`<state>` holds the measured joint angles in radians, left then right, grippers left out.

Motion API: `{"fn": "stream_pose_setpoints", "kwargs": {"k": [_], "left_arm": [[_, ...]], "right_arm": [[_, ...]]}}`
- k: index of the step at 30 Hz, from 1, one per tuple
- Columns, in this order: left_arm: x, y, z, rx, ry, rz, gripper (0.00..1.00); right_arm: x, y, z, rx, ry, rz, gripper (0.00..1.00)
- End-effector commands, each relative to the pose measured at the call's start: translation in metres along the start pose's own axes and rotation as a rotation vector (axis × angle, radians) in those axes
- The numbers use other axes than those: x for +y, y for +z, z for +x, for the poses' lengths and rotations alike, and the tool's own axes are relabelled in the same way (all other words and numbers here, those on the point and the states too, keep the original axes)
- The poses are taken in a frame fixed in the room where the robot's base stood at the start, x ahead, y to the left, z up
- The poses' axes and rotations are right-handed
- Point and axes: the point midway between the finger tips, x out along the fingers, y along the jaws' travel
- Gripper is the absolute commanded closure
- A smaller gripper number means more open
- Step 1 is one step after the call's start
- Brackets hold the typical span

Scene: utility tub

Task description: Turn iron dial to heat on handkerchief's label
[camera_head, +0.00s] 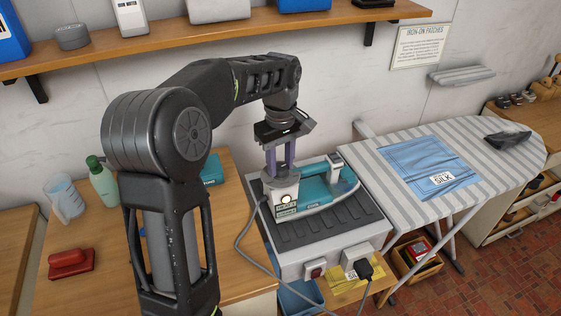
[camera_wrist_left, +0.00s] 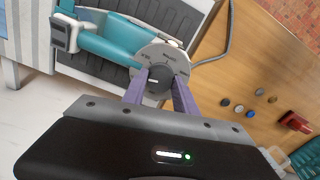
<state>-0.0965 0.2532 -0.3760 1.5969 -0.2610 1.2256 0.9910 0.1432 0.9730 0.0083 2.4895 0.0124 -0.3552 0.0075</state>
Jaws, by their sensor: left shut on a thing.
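The teal and grey iron (camera_head: 318,190) rests on its ribbed stand (camera_head: 345,222). It also shows in the left wrist view (camera_wrist_left: 115,45). Its round dial plate (camera_wrist_left: 177,62) has a dark knob (camera_wrist_left: 158,82) in the middle; the markings are too small to read surely. My left gripper (camera_head: 280,170) points down at the iron's near end. In the left wrist view its purple fingers (camera_wrist_left: 160,88) are shut on the knob. The blue handkerchief (camera_head: 428,168) lies on the striped ironing board, with a white label (camera_head: 442,180) that reads "SILK". My right gripper is not in view.
A green bottle (camera_head: 101,180), a clear cup (camera_head: 64,198) and a red brush (camera_head: 71,263) are on the wooden table. A grey cord (camera_head: 243,240) hangs beside the stand.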

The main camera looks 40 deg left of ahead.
Motion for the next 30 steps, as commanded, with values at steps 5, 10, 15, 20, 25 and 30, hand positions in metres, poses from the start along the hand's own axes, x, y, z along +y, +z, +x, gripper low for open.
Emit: {"fn": "stream_pose_setpoints", "kwargs": {"k": [5, 10, 15, 20, 25, 30], "left_arm": [[-0.0003, -0.0003, 0.0002, 0.000, 0.000, 0.165, 1.00], [-0.0007, -0.0007, 0.0003, 0.000, -0.001, 0.325, 1.00], [-0.0005, -0.0006, 0.0002, 0.000, -0.001, 0.477, 1.00], [-0.0004, -0.0004, 0.0002, 0.000, 0.000, 0.595, 1.00], [-0.0002, -0.0003, 0.0002, 0.000, 0.000, 0.682, 1.00], [-0.0002, -0.0003, 0.0002, 0.000, 0.000, 0.725, 1.00]], "right_arm": [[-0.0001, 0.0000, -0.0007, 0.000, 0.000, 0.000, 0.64], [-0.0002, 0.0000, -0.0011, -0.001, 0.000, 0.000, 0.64], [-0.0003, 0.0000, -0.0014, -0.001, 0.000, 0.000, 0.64], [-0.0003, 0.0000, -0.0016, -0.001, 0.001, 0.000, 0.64], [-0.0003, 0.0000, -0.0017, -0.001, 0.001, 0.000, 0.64], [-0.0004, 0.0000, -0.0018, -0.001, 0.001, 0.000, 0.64]]}}
